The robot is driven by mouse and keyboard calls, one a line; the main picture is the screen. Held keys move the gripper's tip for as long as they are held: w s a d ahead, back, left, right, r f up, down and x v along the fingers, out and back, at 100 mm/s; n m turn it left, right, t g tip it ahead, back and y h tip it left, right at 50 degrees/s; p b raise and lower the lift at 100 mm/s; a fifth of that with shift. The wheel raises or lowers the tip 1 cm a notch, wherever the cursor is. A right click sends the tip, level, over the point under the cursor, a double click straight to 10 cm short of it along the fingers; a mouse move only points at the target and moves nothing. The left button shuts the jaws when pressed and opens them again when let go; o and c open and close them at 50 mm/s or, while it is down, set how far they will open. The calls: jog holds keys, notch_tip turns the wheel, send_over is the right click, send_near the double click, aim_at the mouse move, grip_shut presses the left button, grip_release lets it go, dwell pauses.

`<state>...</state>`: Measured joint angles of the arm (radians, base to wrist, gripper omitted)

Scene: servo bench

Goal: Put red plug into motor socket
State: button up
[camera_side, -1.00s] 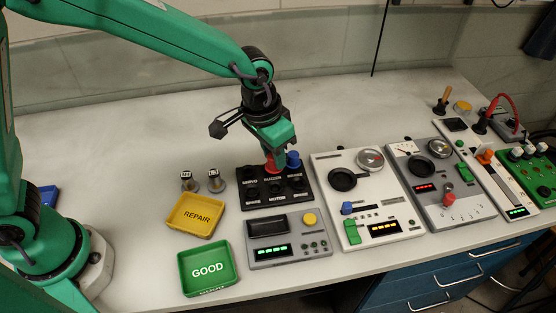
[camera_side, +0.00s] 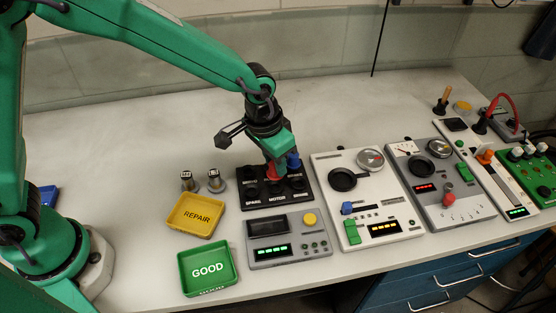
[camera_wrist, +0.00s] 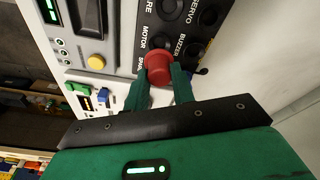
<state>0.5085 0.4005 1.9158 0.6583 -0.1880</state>
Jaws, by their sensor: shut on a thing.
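The red plug (camera_side: 274,173) is between the fingers of my gripper (camera_side: 275,166), over the middle of the black socket block (camera_side: 304,205). In the wrist view, the plug's round red top (camera_wrist: 158,64) shows between my green fingertips (camera_wrist: 160,82), close to the MOTOR and BUZZER labels. In the side view the plug stands just behind the motor socket (camera_side: 277,187) of the front row, or above it. The plug's lower end is hidden, so I cannot tell whether it touches the block.
A blue plug (camera_side: 293,160) stands in the block's back right, close beside my gripper. A grey meter box (camera_side: 261,254) lies in front. The yellow REPAIR tray (camera_side: 197,216), green GOOD tray (camera_side: 207,268) and two small cylinders (camera_side: 188,181) are left. A white panel (camera_side: 335,170) is right.

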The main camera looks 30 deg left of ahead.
aim_at(275, 173)
jog(key=shift+f, duration=1.15)
jog(key=shift+f, duration=1)
dwell(3.4)
jog(key=o, duration=1.1)
jog(key=shift+r, duration=0.15)
jog(key=shift+s+a+r, duration=0.15)
jog(key=shift+s+r, duration=0.05)
jog(key=shift+r, duration=1)
jog(key=shift+s+a+r, duration=0.1)
jog(key=shift+s+r, duration=0.05)
jog(key=shift+r, duration=1)
